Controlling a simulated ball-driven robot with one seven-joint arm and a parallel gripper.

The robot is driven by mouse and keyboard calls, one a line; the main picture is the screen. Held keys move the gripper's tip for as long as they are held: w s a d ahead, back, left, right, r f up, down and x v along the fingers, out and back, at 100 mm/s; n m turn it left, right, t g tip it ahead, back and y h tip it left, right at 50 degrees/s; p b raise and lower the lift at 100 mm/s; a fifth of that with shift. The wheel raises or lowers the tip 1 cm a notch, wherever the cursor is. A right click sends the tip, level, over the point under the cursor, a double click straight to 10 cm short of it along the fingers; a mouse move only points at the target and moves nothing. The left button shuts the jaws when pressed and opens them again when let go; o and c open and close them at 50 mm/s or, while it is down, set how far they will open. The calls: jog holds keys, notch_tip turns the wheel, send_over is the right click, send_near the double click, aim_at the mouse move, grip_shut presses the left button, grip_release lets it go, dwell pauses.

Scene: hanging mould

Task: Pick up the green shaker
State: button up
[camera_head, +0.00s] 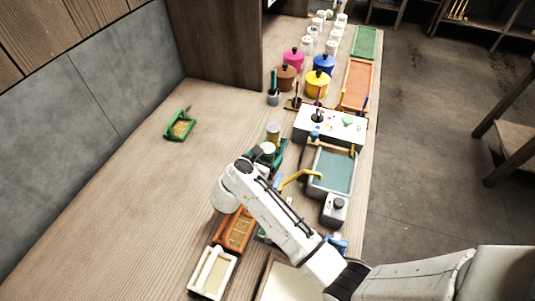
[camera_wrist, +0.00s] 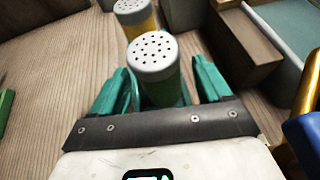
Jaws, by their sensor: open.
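The green shaker (camera_wrist: 155,70) has a grey lid with several holes and a green body. In the wrist view it stands between the two teal fingers of my gripper (camera_wrist: 160,80), which are open on either side of it. Its lower body is hidden by the gripper. In the head view the shaker's lid (camera_head: 268,147) shows beside my gripper (camera_head: 266,158), which partly hides the rest. A second shaker (camera_wrist: 135,17) with a yellow body stands just behind it, and it also shows in the head view (camera_head: 273,130).
A grey-edged basin (camera_head: 333,170) and a white paint-spotted box (camera_head: 330,124) stand to the right. A brown block (camera_wrist: 240,50) is close to the right finger. An orange mould (camera_head: 236,231) and a white one (camera_head: 212,272) lie in front. The left tabletop is mostly clear around a green mould (camera_head: 179,126).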

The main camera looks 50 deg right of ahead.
jog(key=shift+x, duration=1.75)
jog(key=shift+r, duration=0.1)
jog(key=c, duration=1)
jog(key=shift+r, duration=0.1)
jog(key=shift+c, duration=0.2)
